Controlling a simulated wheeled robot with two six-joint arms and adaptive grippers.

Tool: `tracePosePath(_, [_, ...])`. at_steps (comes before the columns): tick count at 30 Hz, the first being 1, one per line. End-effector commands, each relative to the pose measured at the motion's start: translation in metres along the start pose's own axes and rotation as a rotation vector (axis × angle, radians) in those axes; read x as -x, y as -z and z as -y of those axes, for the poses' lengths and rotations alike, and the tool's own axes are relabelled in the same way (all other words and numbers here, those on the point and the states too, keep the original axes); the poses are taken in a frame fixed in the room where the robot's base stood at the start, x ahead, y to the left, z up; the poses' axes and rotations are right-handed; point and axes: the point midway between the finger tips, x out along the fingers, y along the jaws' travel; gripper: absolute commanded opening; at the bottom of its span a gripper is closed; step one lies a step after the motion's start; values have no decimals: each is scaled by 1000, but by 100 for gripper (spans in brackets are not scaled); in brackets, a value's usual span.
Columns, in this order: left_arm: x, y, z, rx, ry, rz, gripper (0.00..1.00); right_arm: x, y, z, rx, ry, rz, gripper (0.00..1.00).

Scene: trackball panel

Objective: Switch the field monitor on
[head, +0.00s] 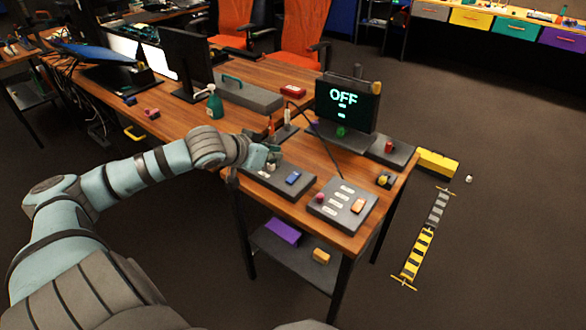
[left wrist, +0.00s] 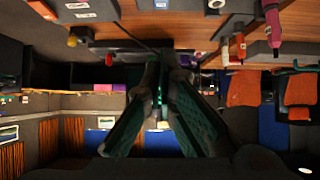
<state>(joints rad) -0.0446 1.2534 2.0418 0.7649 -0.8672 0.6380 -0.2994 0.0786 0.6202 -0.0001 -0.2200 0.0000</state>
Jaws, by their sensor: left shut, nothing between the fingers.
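The field monitor (head: 346,108) stands at the far right of the wooden table in the head view. Its dark screen reads "OFF" in pale green letters, with small marks below. A green knob (head: 340,131) shows just below the screen. My left gripper (head: 272,153) is above the grey panel with the blue block (head: 292,178), to the left of and nearer than the monitor. In the left wrist view its fingers (left wrist: 164,62) come together at the tips with nothing held between them. My right gripper is in neither view.
A grey panel (head: 359,217) with a pink knob and orange block lies at the near edge. A red knob (head: 389,146) sits on a panel right of the monitor. A yellow ball (head: 383,180) is near the right edge.

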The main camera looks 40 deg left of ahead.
Motion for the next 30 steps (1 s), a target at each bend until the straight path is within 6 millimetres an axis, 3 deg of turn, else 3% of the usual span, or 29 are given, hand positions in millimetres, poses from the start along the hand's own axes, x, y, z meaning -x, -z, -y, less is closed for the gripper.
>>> tracePosePath(16, [-104, -9, -3, 2, -8, 6, 0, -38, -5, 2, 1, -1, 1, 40])
tracePosePath(21, [-120, -26, -2, -1, -5, 4, 0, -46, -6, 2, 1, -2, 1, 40])
tracePosePath(30, [-124, -31, -2, -2, -4, 4, 0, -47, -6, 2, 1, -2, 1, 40])
